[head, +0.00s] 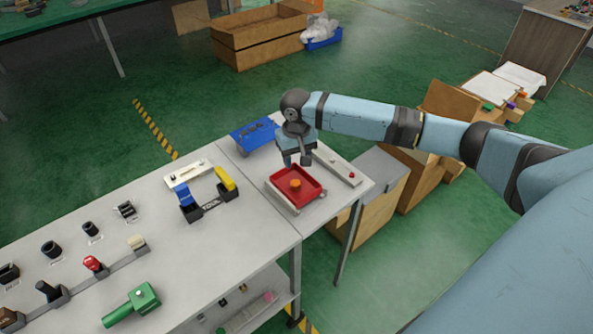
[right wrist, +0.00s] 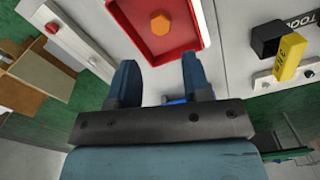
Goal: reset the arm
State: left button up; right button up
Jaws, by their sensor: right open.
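My right arm reaches in from the right of the head view. My right gripper (head: 297,162) points down just behind a red tray (head: 317,193) on the right part of the workbench. In the right wrist view its two fingers (right wrist: 158,62) stand apart with nothing between them. The red tray (right wrist: 187,35) lies beyond the fingertips, with an orange hexagonal piece (right wrist: 159,22) in it. The piece also shows in the head view (head: 295,183). I see no contact between the fingers and tray. My left gripper is not in view.
A blue bin (head: 247,137) stands behind the gripper. A light strip with a red button (head: 351,175) lies right of the tray. A holder (head: 209,206) with blue and yellow handles stands left. A green lever fixture (head: 143,297) and several others line the bench further left. Cardboard boxes stand right.

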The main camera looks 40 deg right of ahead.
jog(key=shift+r, duration=0.9)
